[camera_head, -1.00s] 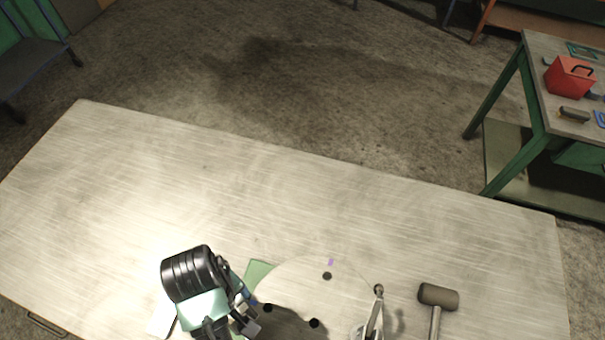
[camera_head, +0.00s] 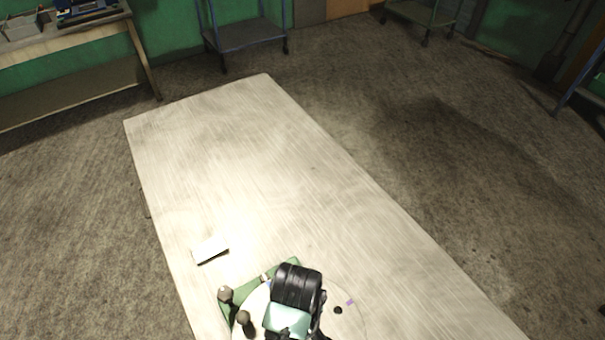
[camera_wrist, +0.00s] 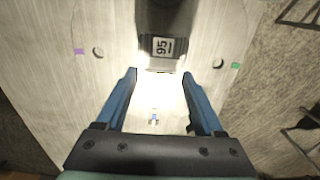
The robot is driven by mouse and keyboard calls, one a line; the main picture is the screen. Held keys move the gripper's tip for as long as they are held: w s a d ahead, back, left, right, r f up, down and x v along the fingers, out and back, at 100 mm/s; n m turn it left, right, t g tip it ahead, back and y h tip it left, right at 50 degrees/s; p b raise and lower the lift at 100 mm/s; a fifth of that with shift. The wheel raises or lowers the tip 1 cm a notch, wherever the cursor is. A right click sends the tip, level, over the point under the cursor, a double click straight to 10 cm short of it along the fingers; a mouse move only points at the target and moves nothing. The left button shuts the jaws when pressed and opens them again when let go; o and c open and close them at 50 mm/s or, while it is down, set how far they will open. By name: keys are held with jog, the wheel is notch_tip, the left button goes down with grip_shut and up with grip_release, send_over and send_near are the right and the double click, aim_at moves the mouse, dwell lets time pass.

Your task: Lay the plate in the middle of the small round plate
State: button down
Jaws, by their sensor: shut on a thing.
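The small round plate (camera_head: 350,315) is a pale disc at the bottom of the head view, partly behind my arm. In the wrist view the disc (camera_wrist: 108,30) fills much of the picture, with dark-rimmed holes and a purple and a green mark. In the head view the fingertips are hidden.
A green sheet (camera_head: 231,296) lies under the disc's left side. Two round-headed things (camera_head: 226,295) stand near it. A small white block (camera_head: 210,250) lies farther left on the long pale table (camera_head: 260,170). The table's far part is clear. A blue trolley (camera_head: 245,35) stands beyond.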

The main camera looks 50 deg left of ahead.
jog(key=shift+f+p, duration=0.3)
jog(key=shift+f, duration=2.35)
jog(key=shift+f, duration=0.2)
grip_release()
